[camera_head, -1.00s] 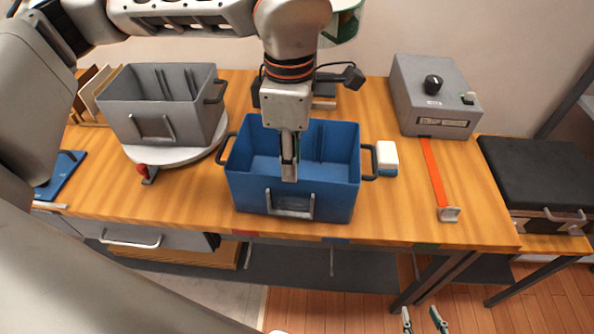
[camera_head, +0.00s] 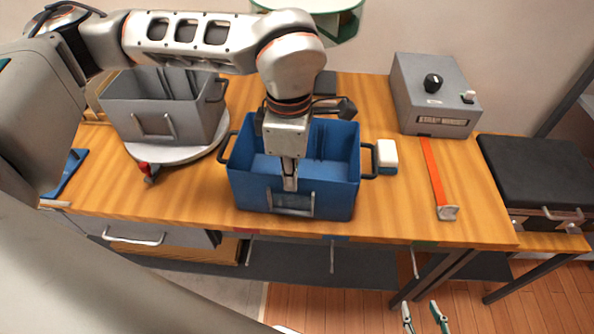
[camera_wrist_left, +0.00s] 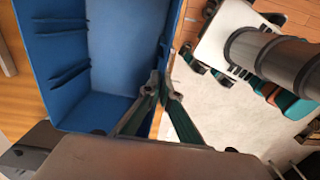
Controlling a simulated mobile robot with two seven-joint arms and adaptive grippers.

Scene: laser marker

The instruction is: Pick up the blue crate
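The blue crate (camera_head: 325,200) stands upright on the wooden table near its front edge. It has dark side handles and a metal handle on its front wall. My left gripper (camera_head: 290,183) points down at the middle of the crate's front rim. In the left wrist view, its fingers (camera_wrist_left: 159,88) come close together around the front wall of the blue crate (camera_wrist_left: 115,50), one on each side. The exact contact is partly hidden. My right gripper (camera_head: 426,318) is at the bottom edge of the head view, empty, with its fingers apart.
A grey crate (camera_head: 160,125) stands on a round white turntable (camera_head: 190,152) to the left. A white and blue block (camera_head: 387,157) sits close to the crate's right handle. A grey control box (camera_head: 435,95) and orange strip (camera_head: 433,170) lie further right.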

